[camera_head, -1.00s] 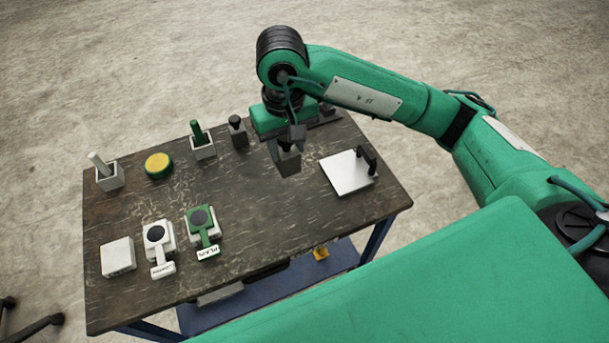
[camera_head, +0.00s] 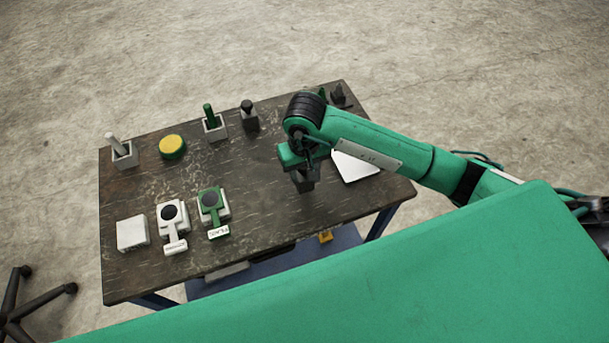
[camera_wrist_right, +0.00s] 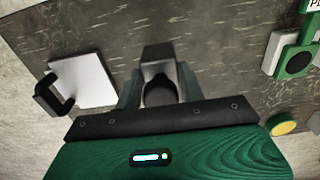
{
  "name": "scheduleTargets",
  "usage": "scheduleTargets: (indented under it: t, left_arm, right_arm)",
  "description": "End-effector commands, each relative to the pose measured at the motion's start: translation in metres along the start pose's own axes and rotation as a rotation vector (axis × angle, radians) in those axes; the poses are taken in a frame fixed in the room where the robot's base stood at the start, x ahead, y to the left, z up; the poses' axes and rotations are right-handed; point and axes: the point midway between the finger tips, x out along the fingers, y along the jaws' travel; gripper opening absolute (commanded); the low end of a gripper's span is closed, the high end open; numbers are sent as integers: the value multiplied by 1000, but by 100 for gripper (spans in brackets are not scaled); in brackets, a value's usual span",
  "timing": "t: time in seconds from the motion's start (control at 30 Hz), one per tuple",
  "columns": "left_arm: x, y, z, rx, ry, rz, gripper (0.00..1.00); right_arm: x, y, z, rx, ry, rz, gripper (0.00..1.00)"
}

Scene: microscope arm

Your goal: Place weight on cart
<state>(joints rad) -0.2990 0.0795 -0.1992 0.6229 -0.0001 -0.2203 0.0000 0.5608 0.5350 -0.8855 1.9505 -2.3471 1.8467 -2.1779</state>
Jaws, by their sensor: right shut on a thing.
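The weight, a dark grey block (camera_head: 304,183), hangs below my right gripper (camera_head: 302,170), over the right half of the table. In the right wrist view the weight (camera_wrist_right: 158,58) sits between the two fingers (camera_wrist_right: 158,92), which are shut on it. The cart, a flat white plate (camera_head: 357,168), is on the table just right of the weight, partly covered by my right arm. Its black handle is hidden in the head view. The right wrist view shows the whole cart (camera_wrist_right: 82,80) with the handle, apart from the weight. My left gripper is out of view.
On the dark table (camera_head: 255,195) stand a white box (camera_head: 132,234), a white device (camera_head: 172,220), a green device (camera_head: 213,210), a yellow-topped button (camera_head: 172,147), two holders with handles and a dark knobbed block (camera_head: 249,118). The table middle is clear.

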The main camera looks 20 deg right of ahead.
Motion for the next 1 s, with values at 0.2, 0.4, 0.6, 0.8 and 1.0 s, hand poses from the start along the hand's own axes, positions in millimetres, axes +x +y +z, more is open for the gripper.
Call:
scheduleTargets:
  t: [0.2,0.4,0.6,0.8,1.0]
  left_arm:
    - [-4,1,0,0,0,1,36]
    - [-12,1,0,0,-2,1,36]
    - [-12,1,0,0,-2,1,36]
    - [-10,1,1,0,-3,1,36]
    - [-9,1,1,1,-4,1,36]
  right_arm:
    - [8,0,0,1,1,-1,0]
    - [32,-1,0,1,-1,-2,0]
    - [41,0,-1,0,4,-1,0]
    - [42,0,-1,-1,4,0,0]
    - [44,0,0,-1,1,1,61]
